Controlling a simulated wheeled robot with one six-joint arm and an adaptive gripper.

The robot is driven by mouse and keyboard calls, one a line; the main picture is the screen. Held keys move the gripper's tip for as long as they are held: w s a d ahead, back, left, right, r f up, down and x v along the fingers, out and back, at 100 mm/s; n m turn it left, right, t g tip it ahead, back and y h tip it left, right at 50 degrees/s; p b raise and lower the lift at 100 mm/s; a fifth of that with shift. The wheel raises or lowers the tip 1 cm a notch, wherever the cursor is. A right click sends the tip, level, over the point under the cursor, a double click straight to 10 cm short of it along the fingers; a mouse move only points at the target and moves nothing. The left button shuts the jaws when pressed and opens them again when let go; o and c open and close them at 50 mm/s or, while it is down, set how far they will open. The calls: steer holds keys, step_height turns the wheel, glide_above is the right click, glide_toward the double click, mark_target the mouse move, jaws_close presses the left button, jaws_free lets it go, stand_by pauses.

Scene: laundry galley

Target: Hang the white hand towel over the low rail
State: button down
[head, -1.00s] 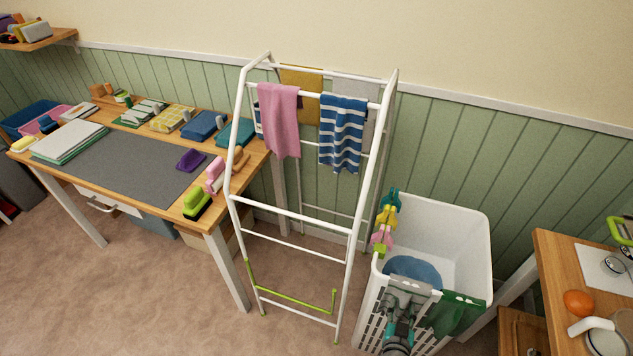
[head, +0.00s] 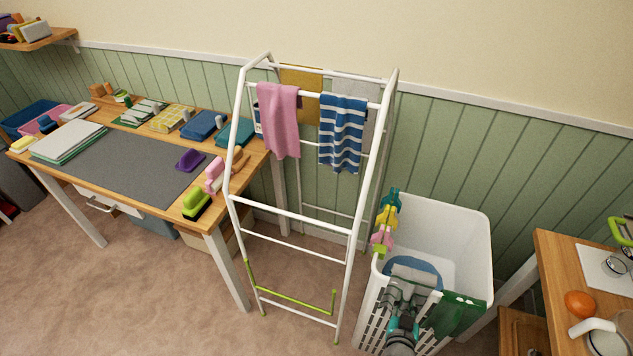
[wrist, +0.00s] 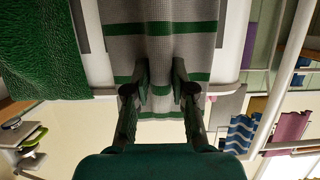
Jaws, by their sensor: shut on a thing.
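A pale grey-white towel with green stripes (wrist: 160,45) fills the upper middle of the wrist view, hanging at the laundry basket's rim; it is the only pale towel near my gripper. My gripper (wrist: 160,88) is shut on it, with the two fingers on either side of a fold. In the head view my gripper (head: 408,288) is over the front of the white basket (head: 472,222), and my arm hides most of the towel. The white drying rack (head: 347,240) stands left of the basket. Its low front has a bare white rail (head: 290,214) and a lower green-ended bar (head: 292,299).
A dark green cloth (head: 455,313) hangs on the basket rim beside my gripper. Coloured clips (head: 386,215) sit on the basket's left rim. Pink (head: 280,120) and blue-striped (head: 342,130) towels hang high on the rack. A wooden table (head: 560,270) stands at right.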

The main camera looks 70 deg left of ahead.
mark_target(412, 285)
steer(key=shift+w+a+r, duration=0.1)
steer(key=shift+w+r, duration=0.05)
steer(key=shift+r, duration=2.7)
steer(key=shift+s+d+f, duration=0.15)
steer(key=shift+s+d, duration=0.5)
steer(key=shift+d, duration=0.1)
steer(key=shift+s+d+f, duration=0.15)
steer(key=shift+s+d, duration=0.45)
steer(key=shift+d, duration=0.1)
steer(key=shift+s+d, duration=1.3)
steer(key=shift+d, duration=0.2)
steer(key=shift+w, duration=0.1)
